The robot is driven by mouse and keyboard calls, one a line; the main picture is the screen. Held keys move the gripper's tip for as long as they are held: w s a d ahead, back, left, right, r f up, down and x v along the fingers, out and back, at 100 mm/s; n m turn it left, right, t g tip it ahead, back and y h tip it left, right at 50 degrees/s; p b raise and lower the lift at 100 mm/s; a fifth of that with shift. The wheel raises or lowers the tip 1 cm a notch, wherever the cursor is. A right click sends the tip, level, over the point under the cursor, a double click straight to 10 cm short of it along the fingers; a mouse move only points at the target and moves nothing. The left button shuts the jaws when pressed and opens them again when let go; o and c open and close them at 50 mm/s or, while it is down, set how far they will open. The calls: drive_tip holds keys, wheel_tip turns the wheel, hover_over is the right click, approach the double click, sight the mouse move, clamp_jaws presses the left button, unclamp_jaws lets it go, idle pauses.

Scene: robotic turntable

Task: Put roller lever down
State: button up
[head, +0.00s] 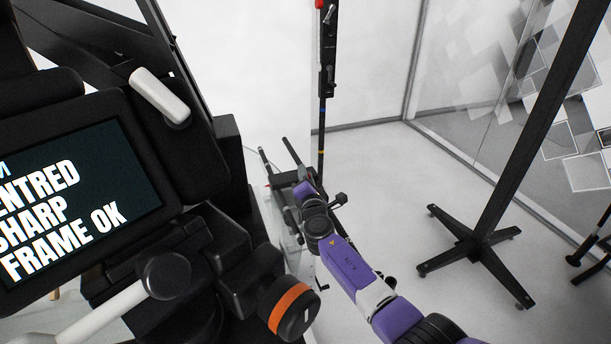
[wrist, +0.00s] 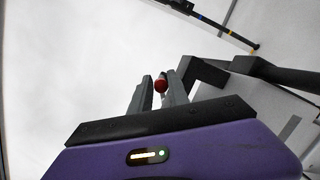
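The red knob (wrist: 161,84), which looks like the end of the roller lever, sits between the fingertips of my gripper (wrist: 161,90) in the wrist view. The fingers stand close together on either side of it and look shut on it. A pale stem shows just below the knob. In the head view my gripper (head: 287,186) reaches in at dark grey bars beside the large black machine. A small red spot shows there too. The rest of the lever is hidden or too small to make out.
The black machine with a lit screen (head: 80,195) and an orange-banded knob (head: 288,304) stands close on the left. A thin black pole (head: 321,130) rises behind my gripper. A black stand (head: 478,244) is at right, with clear white floor (head: 390,190) between.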

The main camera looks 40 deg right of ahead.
drive_tip(key=shift+s, duration=0.1)
drive_tip(key=p+v, duration=0.1)
drive_tip(key=v, duration=0.6)
drive_tip(key=shift+s, duration=0.3)
drive_tip(key=shift+a, duration=0.15)
idle(0.3)
